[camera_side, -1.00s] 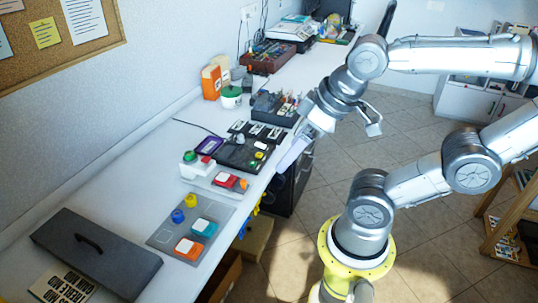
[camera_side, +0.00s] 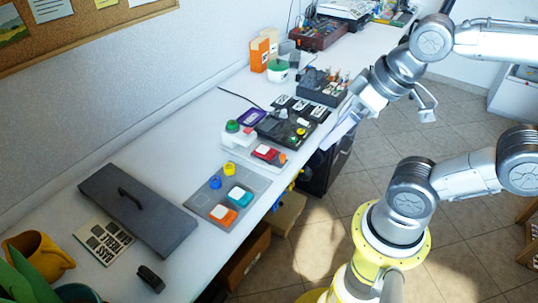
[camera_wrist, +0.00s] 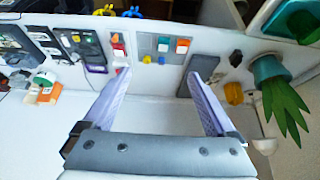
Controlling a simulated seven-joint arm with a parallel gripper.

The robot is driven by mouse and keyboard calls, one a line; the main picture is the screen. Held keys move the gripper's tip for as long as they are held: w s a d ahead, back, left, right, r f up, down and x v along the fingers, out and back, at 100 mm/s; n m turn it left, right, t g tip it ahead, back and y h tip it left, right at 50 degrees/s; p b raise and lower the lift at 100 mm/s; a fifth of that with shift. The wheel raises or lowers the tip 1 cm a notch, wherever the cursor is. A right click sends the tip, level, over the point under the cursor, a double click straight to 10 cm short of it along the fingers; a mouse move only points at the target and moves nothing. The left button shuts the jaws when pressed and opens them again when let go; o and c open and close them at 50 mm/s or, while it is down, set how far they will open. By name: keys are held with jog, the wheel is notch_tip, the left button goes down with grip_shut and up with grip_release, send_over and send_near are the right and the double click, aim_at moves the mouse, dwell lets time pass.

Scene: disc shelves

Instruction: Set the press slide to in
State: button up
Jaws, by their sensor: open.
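The press is a white unit (camera_side: 238,139) with a green knob (camera_side: 232,127) on the bench in the side view. A red slide block (camera_side: 267,152) with a white top sits at its front, with an orange end toward the bench edge. How far the slide is in is hard to tell. In the wrist view the red and white block (camera_wrist: 117,42) shows beyond the left fingertip. My gripper (camera_wrist: 160,73) is open and empty, its two lavender fingers wide apart. In the side view my gripper (camera_side: 338,132) is right of the press, by the bench's front edge, apart from it.
A grey plate (camera_side: 240,188) with teal and orange blocks and two knobs lies nearer the camera. A black panel (camera_side: 284,128) and purple tray (camera_side: 251,117) lie beyond the press. A dark handled lid (camera_side: 145,215) is at left. Bare bench lies along the wall.

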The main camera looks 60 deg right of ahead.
jog(key=shift+c, duration=0.3)
jog(key=shift+w, duration=0.1)
jog(key=shift+c, duration=1.2)
jog(key=shift+t, duration=0.3)
jog(key=w+r, duration=0.2)
jog(key=w, duration=0.1)
jog(key=shift+d+r, duration=0.1)
jog(key=shift+r, duration=0.3)
jog(key=shift+c, duration=1.3)
jog(key=m+g, duration=0.4)
jog(key=g, duration=0.2)
send_over(282, 155)
notch_tip(282, 155, down, 19)
notch_tip(282, 155, down, 13)
jog(key=shift+d+f, duration=0.1)
jog(key=shift+f, duration=0.1)
